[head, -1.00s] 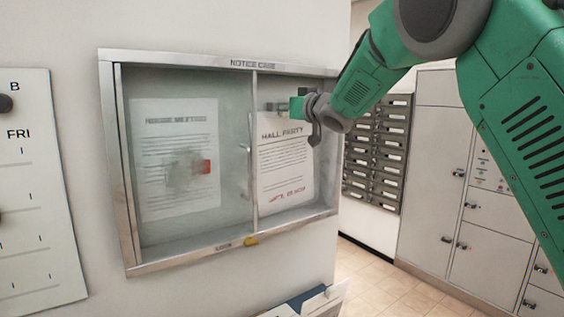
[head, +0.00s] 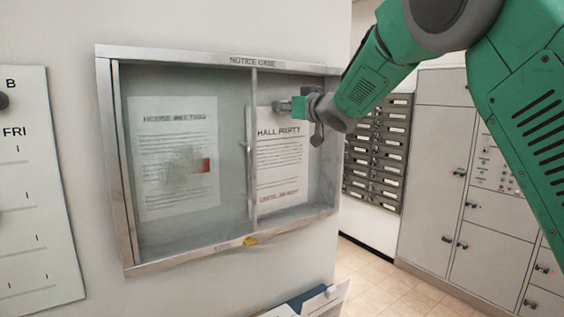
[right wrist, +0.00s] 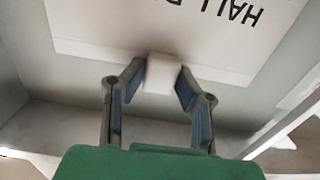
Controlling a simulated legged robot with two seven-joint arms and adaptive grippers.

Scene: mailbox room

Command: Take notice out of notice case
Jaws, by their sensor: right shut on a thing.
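The notice case (head: 228,62) is a metal-framed case on the wall, seen from the front in the head view. The white HALL PARTY notice (head: 282,170) hangs in its right half; its top part also shows upside down in the right wrist view (right wrist: 120,25). A small white block (right wrist: 162,72) sits at the notice's top edge. My right gripper (head: 290,107) reaches into the right half, its fingers on either side of the block and shut on it. Another notice (head: 170,190) hangs behind glass in the left half. My left gripper is out of view.
A small yellow item (head: 251,240) is on the case's lower rail. A weekly board (head: 35,190) hangs at left. Mailboxes (head: 375,150) and grey lockers (head: 430,170) stand at right. Papers (head: 318,300) show below the case.

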